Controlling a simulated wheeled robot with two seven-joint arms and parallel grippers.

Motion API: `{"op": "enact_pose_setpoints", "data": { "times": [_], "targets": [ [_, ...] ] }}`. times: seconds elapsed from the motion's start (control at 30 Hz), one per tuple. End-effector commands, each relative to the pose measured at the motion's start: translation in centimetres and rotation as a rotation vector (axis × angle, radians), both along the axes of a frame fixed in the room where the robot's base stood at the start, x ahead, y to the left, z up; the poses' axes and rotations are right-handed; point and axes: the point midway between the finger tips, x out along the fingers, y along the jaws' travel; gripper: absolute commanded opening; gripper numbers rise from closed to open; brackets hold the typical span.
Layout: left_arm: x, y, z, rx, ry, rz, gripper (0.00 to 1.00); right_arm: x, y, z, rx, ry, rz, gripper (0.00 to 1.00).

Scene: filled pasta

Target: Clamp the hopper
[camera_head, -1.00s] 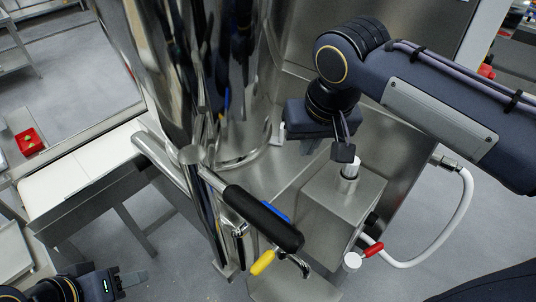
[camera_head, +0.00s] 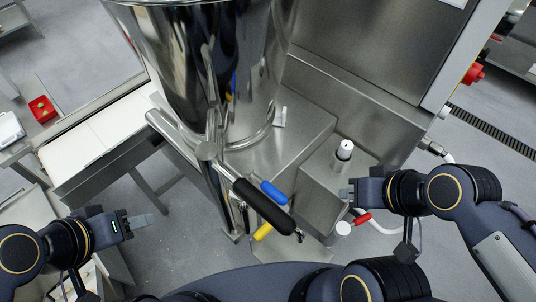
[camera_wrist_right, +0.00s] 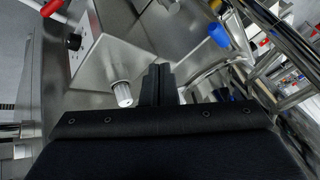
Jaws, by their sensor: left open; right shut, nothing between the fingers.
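The hopper (camera_head: 215,70) is a tall polished steel cylinder standing on the machine. A long black handle (camera_head: 263,205) extends from its metal pivot in front of the hopper. A blue handle (camera_head: 272,192) and a yellow handle (camera_head: 262,231) are beside it; the blue one also shows in the right wrist view (camera_wrist_right: 218,35). A white-topped knob (camera_head: 345,149) stands on the steel box, and shows in the right wrist view (camera_wrist_right: 122,94). My right gripper (camera_head: 348,196) is shut and empty, right of the black handle. My left gripper (camera_head: 142,221) is open, well left of the handles.
A steel box (camera_head: 325,185) bears the knob. A red-handled valve (camera_head: 362,218) with a white hose is close to my right gripper. A white conveyor belt (camera_head: 95,140) and a red bin (camera_head: 42,109) are at the left. Open floor shows below the belt.

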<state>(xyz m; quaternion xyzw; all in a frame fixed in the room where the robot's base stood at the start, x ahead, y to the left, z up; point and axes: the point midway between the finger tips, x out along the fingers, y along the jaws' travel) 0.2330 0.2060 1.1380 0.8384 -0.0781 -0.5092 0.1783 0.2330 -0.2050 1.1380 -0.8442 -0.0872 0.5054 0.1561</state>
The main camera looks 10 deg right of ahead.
Motion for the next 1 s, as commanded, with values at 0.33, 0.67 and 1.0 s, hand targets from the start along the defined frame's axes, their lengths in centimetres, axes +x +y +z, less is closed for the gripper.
{"op": "enact_pose_setpoints", "data": {
  "times": [0.33, 0.67, 1.0],
  "targets": [
    [0.0, 0.0, 0.6, 0.000, 0.001, 0.000, 0.46, 1.2, 3.9, 5.6, -0.140, 0.039, 0.214, 0.00],
    [0.0, 0.0, 0.7, 0.000, 0.000, 0.000, 0.46, 0.7, 8.8, 10.0, -0.251, 0.050, 0.389, 0.00],
    [0.0, 0.0, 0.7, 0.000, 0.000, 0.000, 0.46, -1.6, 13.8, 14.0, -0.340, 0.039, 0.549, 0.00]
  ]
}}
